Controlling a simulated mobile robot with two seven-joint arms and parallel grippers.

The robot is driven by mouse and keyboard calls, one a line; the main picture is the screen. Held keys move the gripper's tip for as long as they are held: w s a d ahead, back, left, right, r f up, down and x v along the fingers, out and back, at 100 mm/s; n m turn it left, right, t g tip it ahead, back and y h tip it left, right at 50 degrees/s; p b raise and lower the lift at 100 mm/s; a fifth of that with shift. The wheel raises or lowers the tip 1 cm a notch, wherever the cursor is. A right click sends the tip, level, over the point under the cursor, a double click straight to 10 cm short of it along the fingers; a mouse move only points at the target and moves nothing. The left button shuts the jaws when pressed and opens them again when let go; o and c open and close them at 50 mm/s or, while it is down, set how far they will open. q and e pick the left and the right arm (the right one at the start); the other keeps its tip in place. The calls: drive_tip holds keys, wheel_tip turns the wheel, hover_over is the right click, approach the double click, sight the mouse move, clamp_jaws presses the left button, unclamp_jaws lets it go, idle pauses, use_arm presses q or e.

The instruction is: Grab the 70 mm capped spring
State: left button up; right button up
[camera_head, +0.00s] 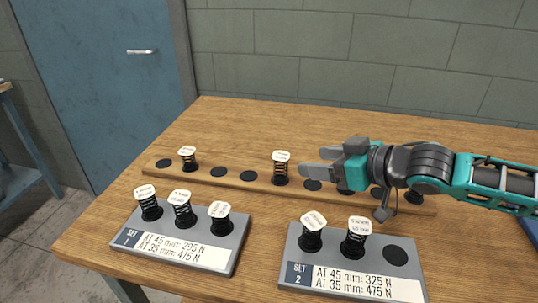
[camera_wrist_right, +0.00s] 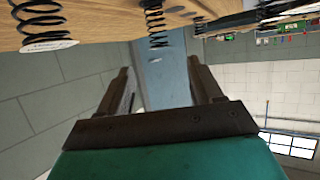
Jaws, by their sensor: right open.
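Capped black springs with white labelled caps stand upright. The cap print is too small to tell which is the 70 mm one. On the wooden rail (camera_head: 230,183) stand a left spring (camera_head: 187,159) and a middle spring (camera_head: 281,168); another dark spring or base (camera_head: 415,196) is partly hidden under my right arm. My right gripper (camera_head: 306,174) is open and empty, its fingers pointing left, just right of the middle spring and apart from it. Its open fingers also show in the right wrist view (camera_wrist_right: 160,80), with springs (camera_wrist_right: 155,22) at the top edge. My left gripper is not in view.
The grey Set 1 stand (camera_head: 232,248) holds three capped springs. The grey Set 2 stand (camera_head: 415,272) holds two and has one empty dark seat (camera_head: 396,255). The rail has several empty black seats (camera_head: 249,176). Table (camera_head: 300,120) behind the rail is clear.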

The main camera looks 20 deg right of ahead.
sight(275, 157)
drive_tip(key=b+x, duration=0.2)
drive_tip(key=x, duration=0.1)
drive_tip(key=shift+w, duration=0.25)
drive_tip(key=shift+b+x, duration=0.45)
drive_tip(key=shift+x, duration=4.2)
drive_tip(key=shift+c, duration=0.5)
drive_tip(key=c, duration=1)
drive_tip(key=shift+o, duration=0.2)
